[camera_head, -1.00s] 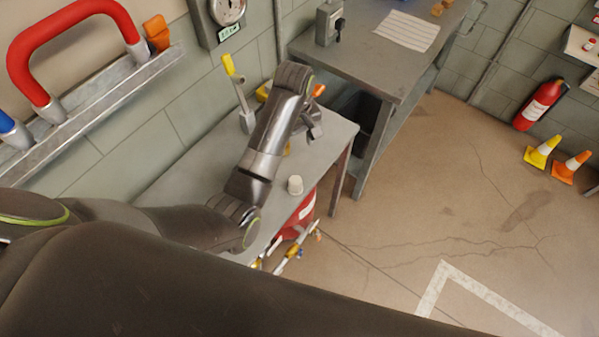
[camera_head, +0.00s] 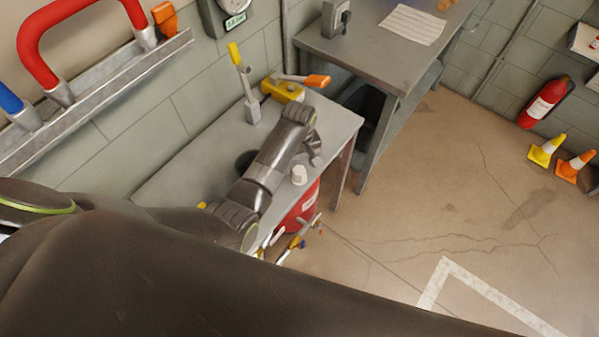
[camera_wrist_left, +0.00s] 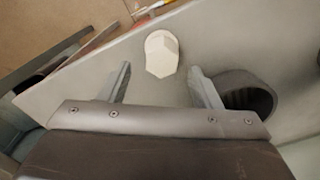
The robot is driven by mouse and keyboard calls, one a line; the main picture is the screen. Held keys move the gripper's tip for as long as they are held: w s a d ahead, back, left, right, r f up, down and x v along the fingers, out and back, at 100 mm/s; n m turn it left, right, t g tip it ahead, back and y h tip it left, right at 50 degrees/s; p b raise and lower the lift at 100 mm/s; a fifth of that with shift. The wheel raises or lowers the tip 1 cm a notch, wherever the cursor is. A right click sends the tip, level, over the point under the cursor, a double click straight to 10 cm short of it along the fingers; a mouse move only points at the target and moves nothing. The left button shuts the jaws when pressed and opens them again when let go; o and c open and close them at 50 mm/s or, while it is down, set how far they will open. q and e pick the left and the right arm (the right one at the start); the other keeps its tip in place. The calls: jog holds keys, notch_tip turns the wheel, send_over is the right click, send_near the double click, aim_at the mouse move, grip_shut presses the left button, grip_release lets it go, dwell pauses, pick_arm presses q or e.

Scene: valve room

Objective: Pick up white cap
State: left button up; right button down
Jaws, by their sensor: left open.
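The white cap (camera_head: 299,175) sits on the grey table (camera_head: 186,172) near its right edge. In the left wrist view the white cap (camera_wrist_left: 161,53) lies on the table just beyond the fingertips, roughly centred between them. My left gripper (camera_head: 314,148) is beside the cap in the head view, partly hidden by its own wrist. In the left wrist view my left gripper (camera_wrist_left: 160,75) has its two fingers spread, with nothing between them. My right gripper is not in view.
A dark hollow cylinder (camera_wrist_left: 248,90) stands close by the right finger. A yellow valve with an orange-tipped lever (camera_head: 283,91) and a grey yellow-handled lever (camera_head: 245,85) stand at the table's back. A red cylinder (camera_head: 300,207) is below the table edge. A higher bench (camera_head: 370,62) stands behind.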

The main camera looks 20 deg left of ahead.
aim_at(299, 169)
pick_arm(q)
notch_tip(299, 169, down, 3)
jog(key=shift+s, duration=0.15)
jog(key=shift+f, duration=0.4)
jog(key=c, duration=1.1)
